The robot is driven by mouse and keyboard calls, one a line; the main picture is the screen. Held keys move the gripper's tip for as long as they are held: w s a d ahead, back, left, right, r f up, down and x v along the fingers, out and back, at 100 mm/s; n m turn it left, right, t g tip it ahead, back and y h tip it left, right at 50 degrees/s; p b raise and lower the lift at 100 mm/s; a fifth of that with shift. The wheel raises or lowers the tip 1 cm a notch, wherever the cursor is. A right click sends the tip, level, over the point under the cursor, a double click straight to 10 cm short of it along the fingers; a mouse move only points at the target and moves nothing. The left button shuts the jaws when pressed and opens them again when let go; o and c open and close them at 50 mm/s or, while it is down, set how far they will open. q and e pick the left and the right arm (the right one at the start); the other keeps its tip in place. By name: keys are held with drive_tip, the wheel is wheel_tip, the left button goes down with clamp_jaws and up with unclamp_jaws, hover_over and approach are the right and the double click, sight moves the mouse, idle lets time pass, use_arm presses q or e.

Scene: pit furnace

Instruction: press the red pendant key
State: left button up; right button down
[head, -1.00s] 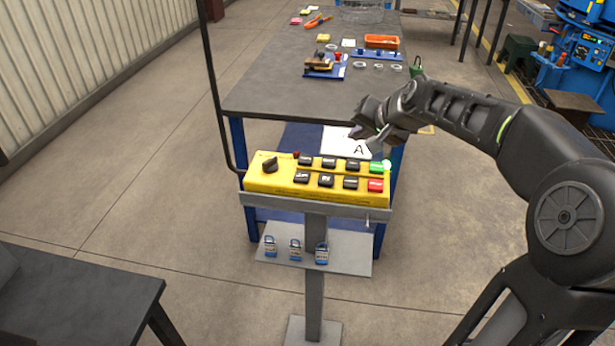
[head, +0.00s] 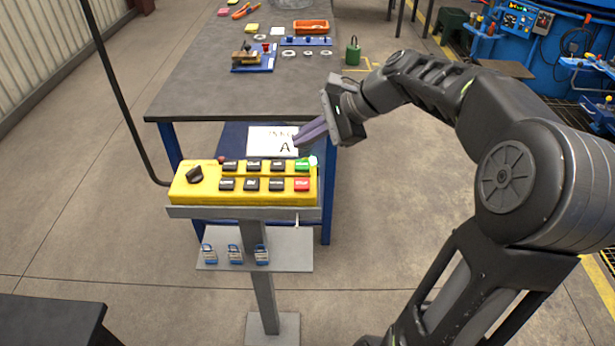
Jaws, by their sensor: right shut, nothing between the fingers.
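The yellow pendant box (head: 210,188) sits on a grey stand. Its red key (head: 302,185) is at the right end of the lower row, just below a green key (head: 302,166). Black keys fill the rest of both rows, and a black knob (head: 195,174) is at the left. My right gripper (head: 297,143) is shut and empty. Its fingertips point left and appear above and behind the green key in the picture, apart from the red key. My left gripper is not in view.
A grey worktable (head: 190,95) with a blue frame stands behind, bearing an orange tray (head: 311,27) and small parts. A black cable runs up at the left. A dark table corner (head: 45,320) is at lower left.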

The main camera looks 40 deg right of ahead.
drive_tip(key=shift+d+f, duration=0.15)
drive_tip(key=shift+f, duration=0.1)
drive_tip(key=b, duration=0.6)
hover_over(306, 184)
wheel_tip(306, 184, down, 7)
drive_tip(key=shift+r, duration=0.15)
drive_tip(key=shift+f+b, duration=0.7)
drive_tip(key=shift+f, duration=0.2)
drive_tip(key=shift+f, duration=0.15)
idle(1.0)
drive_tip(key=shift+f, duration=0.25)
